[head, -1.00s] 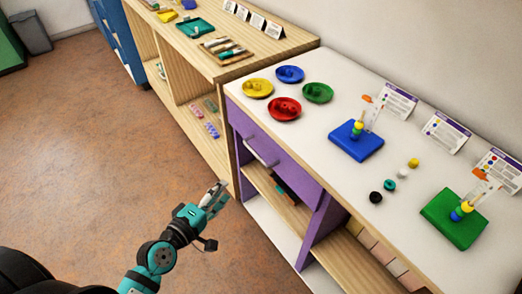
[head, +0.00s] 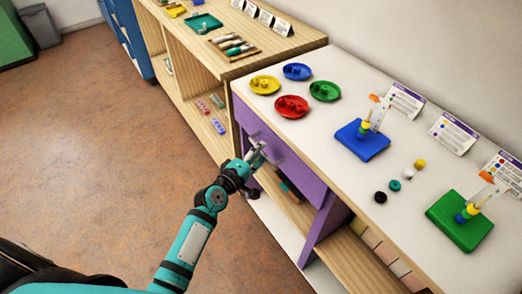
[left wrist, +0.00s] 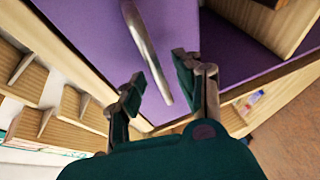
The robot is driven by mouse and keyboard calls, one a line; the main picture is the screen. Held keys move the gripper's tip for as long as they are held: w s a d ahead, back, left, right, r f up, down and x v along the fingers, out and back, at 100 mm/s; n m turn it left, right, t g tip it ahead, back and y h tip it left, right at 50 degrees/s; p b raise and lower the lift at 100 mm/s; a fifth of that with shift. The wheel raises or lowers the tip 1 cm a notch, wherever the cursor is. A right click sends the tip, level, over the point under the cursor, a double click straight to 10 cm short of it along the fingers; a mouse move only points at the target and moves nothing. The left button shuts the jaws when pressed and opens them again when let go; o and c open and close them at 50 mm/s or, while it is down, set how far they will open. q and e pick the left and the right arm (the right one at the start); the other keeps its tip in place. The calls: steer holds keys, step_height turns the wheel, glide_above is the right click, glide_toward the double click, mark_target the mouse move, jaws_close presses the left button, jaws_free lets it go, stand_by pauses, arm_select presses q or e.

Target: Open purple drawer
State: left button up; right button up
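The purple drawer (head: 298,163) is in the white-topped unit, and its front looks flush with the unit. Its silver bar handle (left wrist: 147,45) shows in the left wrist view, running from the top edge down to between my fingers. My left gripper (head: 266,153) is at the drawer front by the handle. In the left wrist view the left gripper (left wrist: 158,75) is open, with one finger on each side of the handle's lower end. A gap shows between fingers and bar. In the head view the gripper partly hides the handle. My right gripper is not in view.
On the white top (head: 330,190) stand colored dishes, a blue bead board (head: 361,141), a green bead board (head: 458,222) and several loose beads. Open shelves (head: 288,204) lie below the drawer. A wooden shelf unit (head: 205,75) stands behind. Floor at left is clear.

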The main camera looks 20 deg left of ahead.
arm_select(q)
steer(key=shift+x, duration=0.8)
jaws_close()
